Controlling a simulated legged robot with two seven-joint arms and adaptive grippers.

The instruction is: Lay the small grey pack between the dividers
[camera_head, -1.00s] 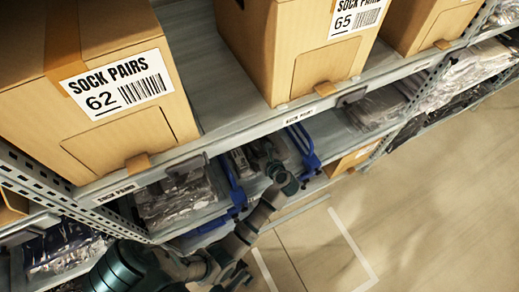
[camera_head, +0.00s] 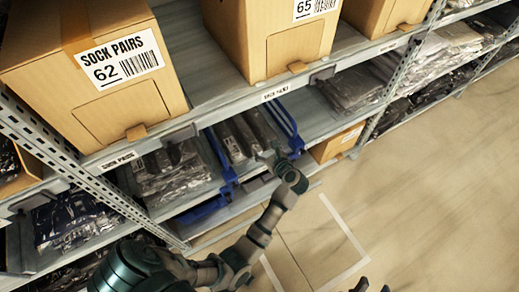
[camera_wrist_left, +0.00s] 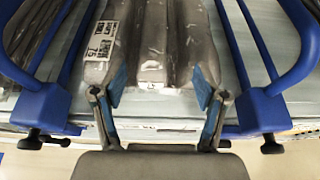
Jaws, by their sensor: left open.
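Grey plastic-wrapped packs (camera_head: 232,142) lie side by side on the shelf between two blue dividers, the left divider (camera_head: 221,165) and the right divider (camera_head: 290,128). In the left wrist view, a grey pack (camera_wrist_left: 153,38) with a white label end lies beside a pack labelled 75 (camera_wrist_left: 98,48). I cannot tell which is the small one. My left gripper (camera_head: 271,156) is at their front ends, open; its fingers (camera_wrist_left: 160,95) stand apart around the pack ends without closing. Two dark fingertips of my right gripper (camera_head: 373,287) show apart at the bottom edge.
Clear bagged packs (camera_head: 170,170) lie left of the dividers and more grey packs (camera_head: 350,88) lie right. Sock boxes 62 (camera_head: 95,70) and 65 (camera_head: 280,40) stand on the shelf above, whose front edge overhangs the bay. The floor at right is clear.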

